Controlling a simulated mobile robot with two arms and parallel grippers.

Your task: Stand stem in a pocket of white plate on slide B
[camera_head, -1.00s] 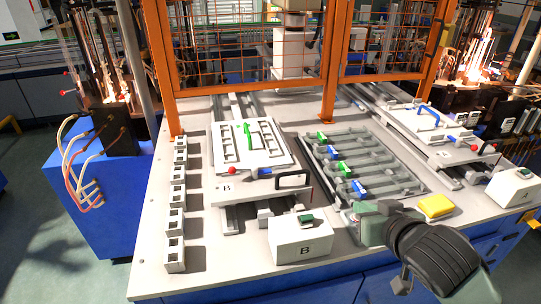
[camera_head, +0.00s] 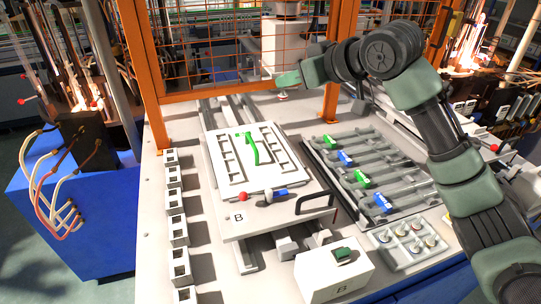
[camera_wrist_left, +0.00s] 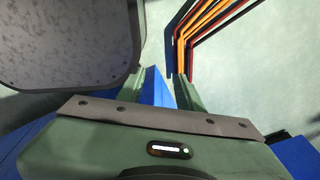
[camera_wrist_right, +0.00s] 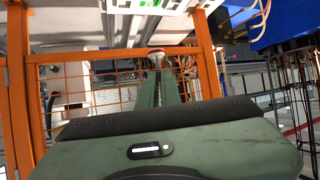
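The white plate (camera_head: 213,165) lies on slide B (camera_head: 238,217), left of centre in the head view. It has rows of pockets along its sides and a green piece on top. Small pale round-topped pieces, probably the stems, stand in a grey tray (camera_head: 378,240) at the front right. My right gripper (camera_head: 280,80) is raised beyond the plate's far right corner.
Orange fence posts (camera_head: 142,75) stand behind the plate. A rack (camera_head: 350,165) with green and blue clips lies to its right. White blocks (camera_head: 177,230) line the left table edge. A white button box (camera_head: 330,275) marked B stands in front.

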